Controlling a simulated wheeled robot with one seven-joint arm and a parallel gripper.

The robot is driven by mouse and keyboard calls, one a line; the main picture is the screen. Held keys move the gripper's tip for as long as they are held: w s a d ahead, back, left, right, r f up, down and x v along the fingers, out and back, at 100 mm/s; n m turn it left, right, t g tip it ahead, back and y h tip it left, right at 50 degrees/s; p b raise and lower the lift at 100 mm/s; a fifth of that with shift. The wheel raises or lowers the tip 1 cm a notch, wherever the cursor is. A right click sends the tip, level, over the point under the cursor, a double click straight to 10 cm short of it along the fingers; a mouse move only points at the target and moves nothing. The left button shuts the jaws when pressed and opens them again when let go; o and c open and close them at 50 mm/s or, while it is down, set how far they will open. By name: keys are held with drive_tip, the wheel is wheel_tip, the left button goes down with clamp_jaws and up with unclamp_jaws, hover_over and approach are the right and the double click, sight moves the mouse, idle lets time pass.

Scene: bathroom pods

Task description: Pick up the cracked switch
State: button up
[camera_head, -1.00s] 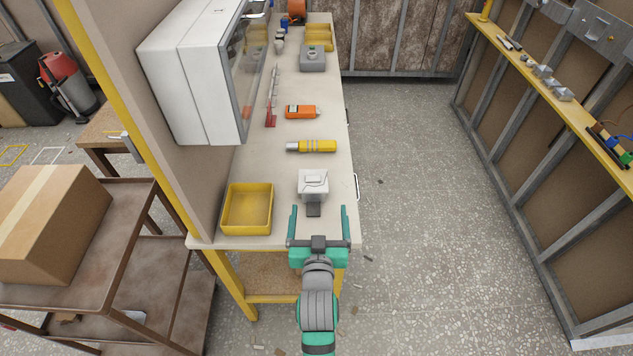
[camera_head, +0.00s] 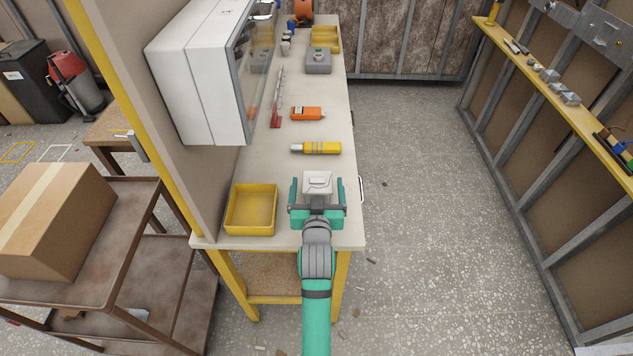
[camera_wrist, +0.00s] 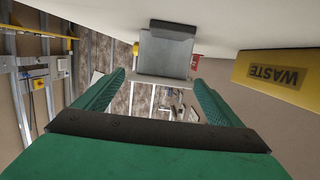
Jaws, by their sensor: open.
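A white, boxy switch (camera_head: 318,180) sits on the near end of the workbench, with a raised rocker on its face. It also shows in the wrist view (camera_wrist: 165,57) as a grey-white block, with a dark piece at its edge. Any crack is too small to make out now. My gripper (camera_head: 317,187) is open, its green fingers on the left and right sides of the switch in the head view. In the wrist view the open fingers (camera_wrist: 158,92) point toward the switch. I cannot tell whether they touch it. My gripper hides the switch's near side.
A yellow bin (camera_head: 233,223) stands left of my gripper; its side reads WASTE in the wrist view (camera_wrist: 277,76). A yellow-and-grey tool (camera_head: 318,148) and an orange device (camera_head: 307,113) lie behind the switch. A white cabinet (camera_head: 190,75) overhangs the bench's left.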

drive_tip(key=shift+w+f, duration=0.15)
drive_tip(key=shift+w, duration=0.5)
drive_tip(key=shift+w+f, duration=0.15)
drive_tip(key=shift+w, duration=0.45)
drive_tip(key=shift+s+d, duration=0.1)
drive_tip(key=shift+c, duration=0.9)
drive_tip(key=c, duration=1)
drive_tip(key=shift+r, duration=0.1)
